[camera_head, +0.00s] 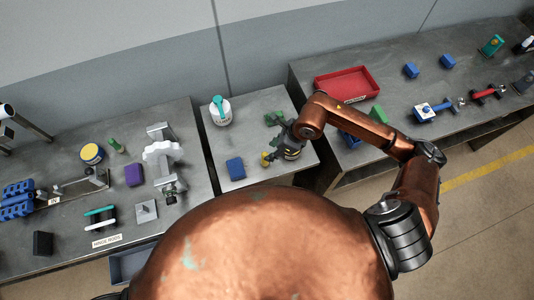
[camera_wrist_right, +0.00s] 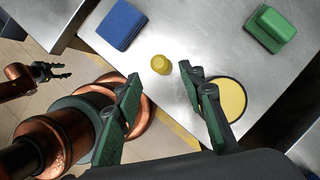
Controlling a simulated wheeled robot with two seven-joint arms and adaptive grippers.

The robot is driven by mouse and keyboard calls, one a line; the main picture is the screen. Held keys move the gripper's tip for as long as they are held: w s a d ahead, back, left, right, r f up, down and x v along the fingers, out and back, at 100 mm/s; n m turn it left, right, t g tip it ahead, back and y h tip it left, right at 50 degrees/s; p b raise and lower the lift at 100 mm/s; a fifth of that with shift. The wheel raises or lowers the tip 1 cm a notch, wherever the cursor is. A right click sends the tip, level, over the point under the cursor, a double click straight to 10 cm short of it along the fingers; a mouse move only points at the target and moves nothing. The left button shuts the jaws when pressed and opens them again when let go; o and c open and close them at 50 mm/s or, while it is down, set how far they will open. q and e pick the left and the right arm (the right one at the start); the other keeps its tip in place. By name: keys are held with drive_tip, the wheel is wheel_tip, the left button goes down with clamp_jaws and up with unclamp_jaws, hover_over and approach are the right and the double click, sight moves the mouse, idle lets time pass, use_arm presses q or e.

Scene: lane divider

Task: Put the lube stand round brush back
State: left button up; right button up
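My right gripper (camera_head: 276,142) is over the middle table (camera_head: 217,143). In the right wrist view its dark green fingers (camera_wrist_right: 160,86) are spread and empty. A small yellow round piece (camera_wrist_right: 161,64) shows between the fingertips, apparently on the table beyond them. A yellow disc with a dark rim (camera_wrist_right: 232,99) is partly hidden behind one finger. I cannot tell which thing is the round brush. A white pot (camera_head: 219,116) with a teal item (camera_head: 218,101) in it stands at the back of that table. My left gripper (camera_wrist_right: 52,72) shows at the wrist view's left, fingers apart.
A blue block (camera_head: 235,168) lies at the table's front left; a green block (camera_wrist_right: 271,28) shows in the wrist view. The left table holds a yellow can (camera_head: 92,153), a purple block (camera_head: 134,175) and fixtures. A red tray (camera_head: 347,84) is on the right table.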

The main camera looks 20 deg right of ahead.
drive_tip(key=shift+v, duration=1.9)
drive_tip(key=shift+s, duration=0.1)
